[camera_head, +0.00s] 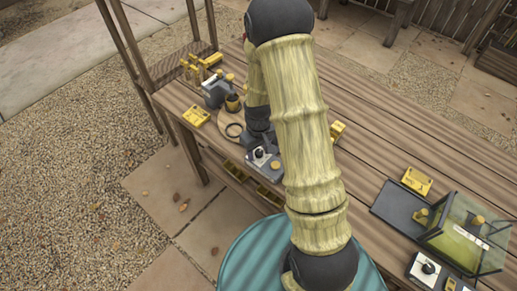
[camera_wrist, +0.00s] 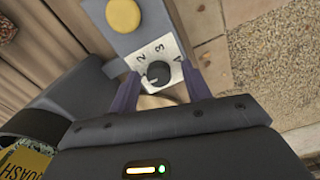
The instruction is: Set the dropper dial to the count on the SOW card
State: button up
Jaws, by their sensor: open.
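The dropper dial, a black round knob (camera_wrist: 158,73) on a white plate, shows in the wrist view. The numbers 2 and 3 are readable on the plate, and another mark is partly covered near the right finger. A yellow button (camera_wrist: 122,15) is beside the plate. My gripper (camera_wrist: 160,74) is open, with one finger on each side of the knob; I cannot tell if they touch it. In the head view, the dial (camera_head: 259,154) sits near the bench's front edge, just below my gripper. No SOW card is readable; one yellow card (camera_head: 196,115) lies at the bench's left end.
A second knob unit (camera_head: 428,268) and a clear-walled box (camera_head: 470,232) stand at the right on the wooden bench (camera_head: 375,150). A grey tray (camera_head: 392,206) and another yellow card (camera_head: 416,181) are near them.

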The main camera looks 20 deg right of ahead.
jog(key=shift+d, duration=0.1)
jog(key=shift+c, duration=0.2)
jog(key=c, duration=1)
jog(key=shift+o, duration=0.3)
jog(key=shift+m, duration=0.3)
jog(key=shift+w+m, duration=0.1)
jog(key=shift+m, duration=0.7)
jog(key=m, duration=0.3)
jog(key=shift+p, duration=0.35)
jog(key=m+p, duration=0.1)
jog(key=m, duration=0.5)
jog(key=shift+m, duration=0.3)
